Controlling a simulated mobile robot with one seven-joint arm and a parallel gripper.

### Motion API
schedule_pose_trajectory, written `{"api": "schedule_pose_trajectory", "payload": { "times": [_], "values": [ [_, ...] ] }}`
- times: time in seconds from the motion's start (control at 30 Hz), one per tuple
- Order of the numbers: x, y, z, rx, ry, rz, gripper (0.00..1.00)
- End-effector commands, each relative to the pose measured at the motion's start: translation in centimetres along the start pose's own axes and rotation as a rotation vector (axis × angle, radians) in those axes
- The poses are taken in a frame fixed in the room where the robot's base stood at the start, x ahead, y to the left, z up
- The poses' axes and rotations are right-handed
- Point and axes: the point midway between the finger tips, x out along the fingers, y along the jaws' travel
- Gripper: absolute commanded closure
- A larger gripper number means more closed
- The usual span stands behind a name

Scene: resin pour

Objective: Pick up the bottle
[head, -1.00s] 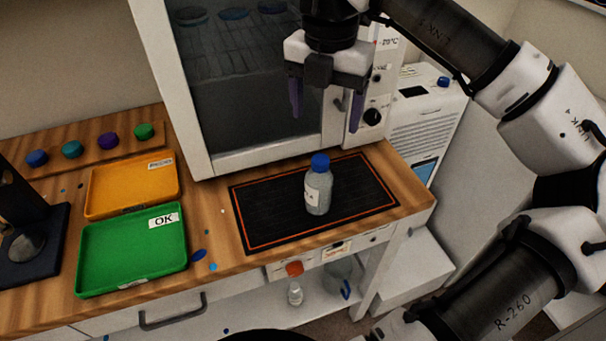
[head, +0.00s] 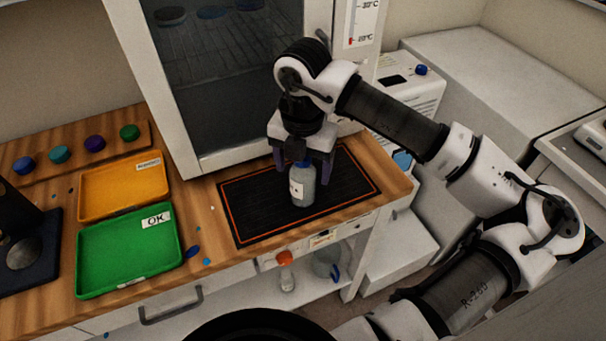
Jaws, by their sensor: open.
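The bottle (head: 303,189) is grey and translucent with a white label. It stands upright on a black mat (head: 252,222) with an orange border. Its blue cap is mostly hidden by my gripper. My gripper (head: 303,172) is pointing down over the bottle, with its purple fingers spread to the left and right of the bottle's top. The jaws are open. I cannot tell whether either finger touches the bottle.
A green OK tray (head: 80,262) and an orange tray (head: 82,192) lie to the left on the wooden bench. A tall cabinet with a dark glass door (head: 235,90) stands close behind the mat. An orange-capped bottle (head: 286,276) stands on the shelf below.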

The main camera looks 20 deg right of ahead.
Motion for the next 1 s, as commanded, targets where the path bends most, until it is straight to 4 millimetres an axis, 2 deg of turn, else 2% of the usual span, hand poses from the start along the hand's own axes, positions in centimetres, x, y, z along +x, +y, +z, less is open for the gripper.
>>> {"api": "schedule_pose_trajectory", "payload": {
  "times": [0.27,0.7,1.0],
  "values": [
    [0.34,-0.01,0.01,0.000,-0.001,0.000,0.28],
    [0.28,-0.02,0.03,0.000,-0.001,0.000,0.83],
    [-0.13,-0.02,0.07,0.001,-0.002,-0.001,0.84]
  ]
}}
